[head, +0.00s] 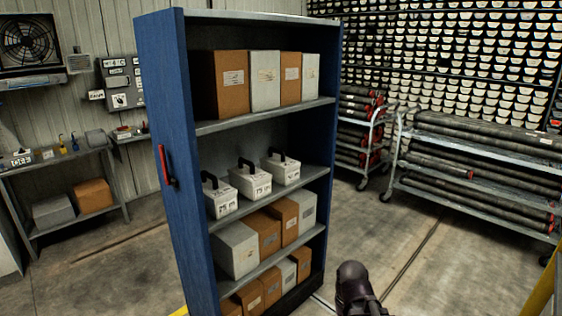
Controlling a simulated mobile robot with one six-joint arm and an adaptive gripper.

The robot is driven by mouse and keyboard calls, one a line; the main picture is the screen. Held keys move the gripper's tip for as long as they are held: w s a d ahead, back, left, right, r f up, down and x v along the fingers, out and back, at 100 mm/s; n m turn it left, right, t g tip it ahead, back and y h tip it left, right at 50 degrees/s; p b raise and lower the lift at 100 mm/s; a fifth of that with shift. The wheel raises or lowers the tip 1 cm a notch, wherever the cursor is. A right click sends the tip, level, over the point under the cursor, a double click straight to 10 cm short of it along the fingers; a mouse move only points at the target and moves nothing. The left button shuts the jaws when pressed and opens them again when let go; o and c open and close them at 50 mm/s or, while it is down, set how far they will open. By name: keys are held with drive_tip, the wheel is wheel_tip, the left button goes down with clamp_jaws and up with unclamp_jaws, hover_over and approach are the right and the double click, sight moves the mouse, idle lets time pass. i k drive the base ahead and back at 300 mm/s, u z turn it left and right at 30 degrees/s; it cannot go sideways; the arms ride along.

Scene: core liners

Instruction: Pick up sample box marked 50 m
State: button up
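Three white sample boxes with black top handles stand in a row on the middle shelf of the blue shelving unit (167,130). They are the left box (221,203), the middle box (250,184) and the right box (284,172). Each has small dark print on its front. The print on the left and middle boxes looks like 75 m, but it is small. I cannot tell which box is marked 50 m. A dark rounded part of my arm shows at the bottom edge, to the right of the shelving. My gripper's fingers do not show.
Brown and white cartons (265,83) fill the shelves above and below the boxes. A red handle (165,166) sticks out of the unit's left side. Racks of dark core tubes (480,165) stand at right, a bench (70,155) at left. Floor (385,235) right of the unit is clear.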

sight(286, 171)
drive_tip(key=u, duration=0.15)
drive_tip(key=i, duration=1.75)
drive_tip(key=u, duration=0.15)
